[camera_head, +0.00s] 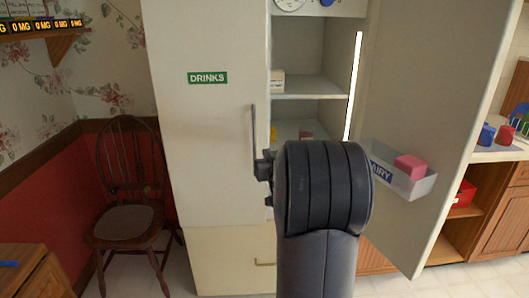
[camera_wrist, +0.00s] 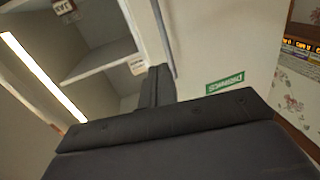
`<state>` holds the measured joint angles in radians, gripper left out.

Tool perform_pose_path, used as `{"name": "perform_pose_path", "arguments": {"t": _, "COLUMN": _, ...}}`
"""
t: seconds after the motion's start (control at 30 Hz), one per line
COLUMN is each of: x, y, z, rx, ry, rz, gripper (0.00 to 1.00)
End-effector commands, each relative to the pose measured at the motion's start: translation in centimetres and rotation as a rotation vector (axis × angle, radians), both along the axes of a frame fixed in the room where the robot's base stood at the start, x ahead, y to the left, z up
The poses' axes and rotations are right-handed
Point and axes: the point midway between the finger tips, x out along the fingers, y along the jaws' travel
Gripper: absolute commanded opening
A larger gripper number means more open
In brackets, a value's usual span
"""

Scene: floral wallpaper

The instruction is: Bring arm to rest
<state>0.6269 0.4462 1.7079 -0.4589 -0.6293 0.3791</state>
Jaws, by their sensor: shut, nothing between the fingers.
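My arm (camera_head: 325,200) rises from the bottom of the head view, in front of the fridge's open right compartment. Its dark rounded links hide most of my gripper there. In the wrist view my gripper (camera_wrist: 157,75) is shut and empty, pointing toward the fridge. The cream fridge (camera_head: 205,150) has a closed left door with a green DRINKS label (camera_head: 208,77). Its right door (camera_head: 440,90) stands open, swung to the right. The label also shows upside down in the wrist view (camera_wrist: 225,83).
A door bin (camera_head: 418,186) marked DAIRY, partly hidden by my arm, holds a pink block (camera_head: 410,167). Shelves (camera_head: 310,87) show inside the fridge. A dark wooden chair (camera_head: 125,215) stands at the left. A counter (camera_head: 500,152) with small red and blue objects is at the right.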

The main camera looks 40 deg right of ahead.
Motion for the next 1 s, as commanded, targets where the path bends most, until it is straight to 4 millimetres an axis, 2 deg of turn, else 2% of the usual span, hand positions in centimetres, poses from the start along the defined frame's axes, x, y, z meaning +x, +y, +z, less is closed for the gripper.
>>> {"name": "perform_pose_path", "arguments": {"t": 0.2, "x": -2.2, "y": 0.8, "z": 0.0, "rx": -0.001, "ry": 0.0, "rz": 0.0, "gripper": 0.0}}
{"name": "perform_pose_path", "arguments": {"t": 0.63, "x": -2.6, "y": 1.0, "z": 0.0, "rx": -0.001, "ry": 0.001, "rz": 0.0, "gripper": 0.0}}
{"name": "perform_pose_path", "arguments": {"t": 0.83, "x": -1.6, "y": 0.6, "z": 0.0, "rx": -0.001, "ry": 0.001, "rz": 0.001, "gripper": 0.0}}
{"name": "perform_pose_path", "arguments": {"t": 1.0, "x": 0.8, "y": -0.3, "z": 0.1, "rx": 0.0, "ry": 0.001, "rz": 0.001, "gripper": 0.0}}
